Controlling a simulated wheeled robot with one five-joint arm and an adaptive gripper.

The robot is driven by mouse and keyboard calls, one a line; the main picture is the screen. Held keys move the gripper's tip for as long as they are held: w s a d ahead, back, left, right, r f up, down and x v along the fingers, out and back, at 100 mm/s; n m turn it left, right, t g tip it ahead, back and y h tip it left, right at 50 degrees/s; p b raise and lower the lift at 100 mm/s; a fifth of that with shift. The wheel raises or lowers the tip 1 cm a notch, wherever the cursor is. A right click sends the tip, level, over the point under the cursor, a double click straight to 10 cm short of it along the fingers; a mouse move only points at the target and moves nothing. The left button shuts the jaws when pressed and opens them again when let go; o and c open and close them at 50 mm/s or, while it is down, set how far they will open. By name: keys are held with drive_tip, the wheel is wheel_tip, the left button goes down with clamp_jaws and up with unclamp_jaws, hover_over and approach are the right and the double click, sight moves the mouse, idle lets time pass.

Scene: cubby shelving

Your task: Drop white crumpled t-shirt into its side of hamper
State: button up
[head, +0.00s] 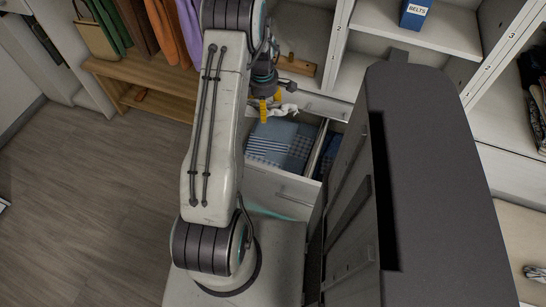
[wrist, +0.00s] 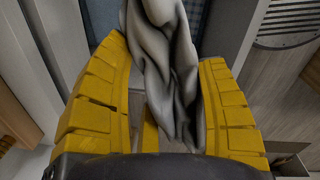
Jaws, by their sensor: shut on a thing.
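My gripper (head: 267,108) is over the open drawer in the head view. Its yellow fingers are shut on the white crumpled t-shirt (head: 286,111), which shows as a small white bunch beside the fingers. In the wrist view the t-shirt (wrist: 172,45) hangs in greyish folds between the two yellow fingers of my gripper (wrist: 165,62). Part of it is outside the picture. I cannot make out a hamper for certain in either view.
The open drawer (head: 282,185) holds folded blue and patterned cloths (head: 272,139) and has a divider (head: 318,148). A wooden bench (head: 140,82) stands under hanging clothes (head: 165,35) at the left. A blue belts box (head: 415,14) sits on the upper shelf. Floor at left is clear.

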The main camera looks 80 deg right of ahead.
drive_tip(key=w+d+f+b, duration=0.2)
drive_tip(key=d+f+b, duration=0.2)
drive_tip(key=f+b, duration=0.75)
wheel_tip(320, 180, up, 6)
drive_tip(key=n+b, duration=0.1)
drive_tip(key=b, duration=0.5)
hover_over(259, 150)
drive_tip(key=shift+a, duration=0.25)
wheel_tip(259, 150, down, 27)
drive_tip(key=b, duration=1)
drive_tip(key=shift+f+b, duration=0.2)
drive_tip(key=shift+b, duration=0.1)
drive_tip(key=shift+f+b, duration=0.35)
drive_tip(key=shift+f, duration=0.25)
drive_tip(key=o, duration=1.2)
drive_tip(key=shift+o, duration=0.2)
wheel_tip(259, 150, up, 13)
drive_tip(key=p, duration=0.5)
drive_tip(key=shift+a, duration=0.45)
